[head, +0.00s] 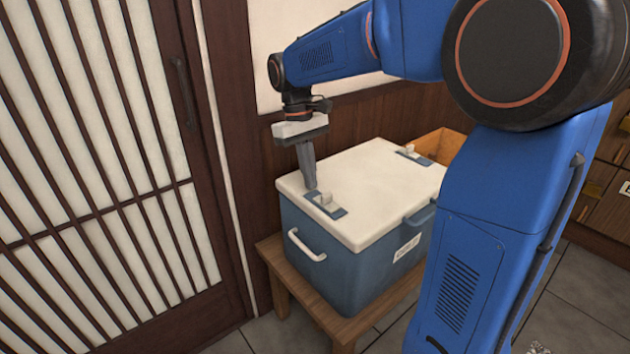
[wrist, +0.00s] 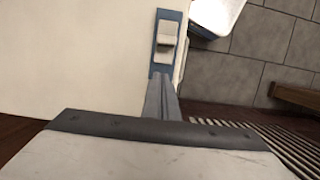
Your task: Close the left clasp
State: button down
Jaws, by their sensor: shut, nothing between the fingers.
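The cooler box (head: 345,265) is blue with a white lid (head: 375,185), and the lid lies flat on it. The left clasp (head: 326,203) is a white tab on a blue plate near the lid's left edge; it also shows in the wrist view (wrist: 167,38). The right clasp (head: 409,151) is at the lid's far right.
The cooler stands on a wooden bench (head: 285,272). A white side handle (head: 306,246) sticks out at its left. A sliding lattice door (head: 100,160) is to the left, a wood-panelled wall behind. An orange wooden box (head: 440,143) stands behind the cooler's right end.

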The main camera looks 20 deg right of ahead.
jog(key=v, duration=1)
jog(key=shift+s, duration=0.1)
